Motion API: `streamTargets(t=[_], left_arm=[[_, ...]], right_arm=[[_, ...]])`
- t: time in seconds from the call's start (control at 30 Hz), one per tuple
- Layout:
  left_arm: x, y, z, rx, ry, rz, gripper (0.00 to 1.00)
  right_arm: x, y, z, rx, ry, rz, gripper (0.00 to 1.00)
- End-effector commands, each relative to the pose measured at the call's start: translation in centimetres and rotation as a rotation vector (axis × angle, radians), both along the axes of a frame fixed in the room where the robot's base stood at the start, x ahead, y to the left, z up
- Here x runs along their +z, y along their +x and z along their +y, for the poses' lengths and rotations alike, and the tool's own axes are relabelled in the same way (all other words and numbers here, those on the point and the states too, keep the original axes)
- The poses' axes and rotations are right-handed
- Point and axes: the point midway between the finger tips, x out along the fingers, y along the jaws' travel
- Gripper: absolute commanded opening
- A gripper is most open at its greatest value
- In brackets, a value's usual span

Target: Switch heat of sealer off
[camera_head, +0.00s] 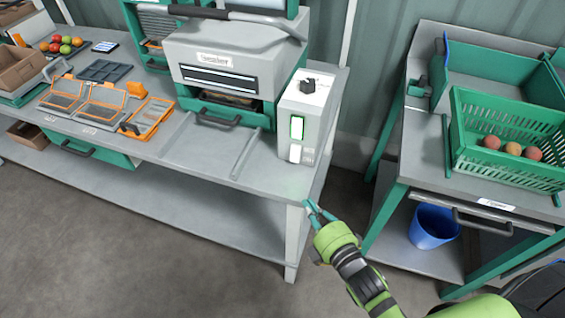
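The sealer (221,53) is a grey and green machine with a dark front slot and a raised bar handle, on the long bench. A pale control box (311,110) stands at its right end. The box has a black knob (308,86) on top, a lit green rocker switch (297,128) on its front and a white switch (295,153) below that. My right gripper (309,203) is in front of and below the box, near the bench's front right corner and apart from the switches. Its teal fingertips look close together with nothing between them. My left gripper is not in view.
Orange-framed trays (103,104) and fruit (65,45) are on the left of the bench (189,147). At right, another bench holds a green crate (502,115) with several reddish fruits. A blue bucket (433,227) stands on its lower shelf. A gap separates the benches.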

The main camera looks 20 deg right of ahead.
Motion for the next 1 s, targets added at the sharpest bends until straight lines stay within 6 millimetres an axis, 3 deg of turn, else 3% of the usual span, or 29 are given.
streamTargets(t=[0.1, 0.4, 0.57, 1.0], left_arm=[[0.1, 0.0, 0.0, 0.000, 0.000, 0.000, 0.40], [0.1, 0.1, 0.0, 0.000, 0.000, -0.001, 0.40], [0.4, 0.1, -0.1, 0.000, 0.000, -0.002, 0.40], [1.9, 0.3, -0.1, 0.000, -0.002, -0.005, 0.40]], right_arm=[[1.2, 0.0, 0.1, 0.006, -0.019, -0.027, 0.00], [1.2, 0.1, 0.1, 0.006, -0.019, -0.027, 0.00], [1.1, 1.2, 0.3, 0.006, -0.019, -0.028, 0.00], [0.2, 9.8, 2.0, 0.006, -0.017, -0.029, 0.00]])
